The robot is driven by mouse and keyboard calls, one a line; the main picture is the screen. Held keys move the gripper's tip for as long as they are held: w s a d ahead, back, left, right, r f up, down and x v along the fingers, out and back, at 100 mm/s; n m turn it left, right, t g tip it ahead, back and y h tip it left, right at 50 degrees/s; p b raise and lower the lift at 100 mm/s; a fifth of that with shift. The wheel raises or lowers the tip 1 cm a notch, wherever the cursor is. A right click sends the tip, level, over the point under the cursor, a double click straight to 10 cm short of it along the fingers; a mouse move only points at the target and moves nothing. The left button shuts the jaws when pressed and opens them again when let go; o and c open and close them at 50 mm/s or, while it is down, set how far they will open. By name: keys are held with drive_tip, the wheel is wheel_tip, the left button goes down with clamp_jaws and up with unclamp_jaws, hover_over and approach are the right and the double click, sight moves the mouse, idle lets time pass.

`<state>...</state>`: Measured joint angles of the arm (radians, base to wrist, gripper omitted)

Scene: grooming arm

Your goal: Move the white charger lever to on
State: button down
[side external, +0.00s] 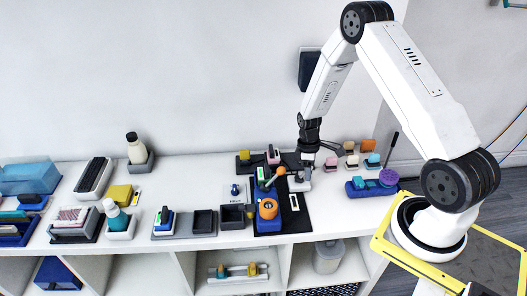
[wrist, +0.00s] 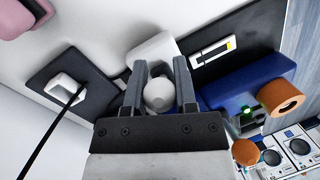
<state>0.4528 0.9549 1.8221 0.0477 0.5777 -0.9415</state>
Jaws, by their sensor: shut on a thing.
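In the wrist view, a round white knob (wrist: 158,96) sits between the two dark fingers of my gripper (wrist: 159,75), which are shut on it. I take this knob to be the end of the white charger lever. A white block (wrist: 153,49) shows just beyond the fingertips. Much of the lever is hidden by the fingers and the gripper body, so its on or off position cannot be told. In the side view, my gripper (side external: 300,181) is low over the table at the dark mat, and the knob is too small to make out.
A blue unit with an orange-ended cylinder (wrist: 281,97) and a green light (wrist: 246,110) stands close to the right of my gripper. A white plug (wrist: 65,88) with a black cable is on the left.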

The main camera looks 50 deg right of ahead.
drive_tip(key=shift+w+a+r+m+g+h, duration=0.2)
drive_tip(key=shift+w+a+g+h, duration=0.1)
drive_tip(key=shift+g+h, duration=0.45)
drive_tip(key=shift+w+a+r+m+g+h, duration=0.15)
drive_tip(key=shift+w+a+g+h, duration=0.15)
drive_tip(key=shift+g+h, duration=0.45)
drive_tip(key=g+h, duration=0.1)
drive_tip(key=g, duration=0.1)
drive_tip(key=w+a+g+h, duration=0.1)
drive_tip(key=h, duration=0.1)
drive_tip(key=shift+w+a+r+m+g, duration=0.15)
drive_tip(key=shift+m+g, duration=0.1)
drive_tip(key=shift+g, duration=0.15)
drive_tip(key=shift+h, duration=0.3)
drive_tip(key=shift+c, duration=2)
unclamp_jaws()
drive_tip(key=v, duration=0.7)
drive_tip(key=shift+w+r, duration=0.15)
drive_tip(key=shift+w, duration=0.15)
drive_tip(key=shift+a, duration=0.1)
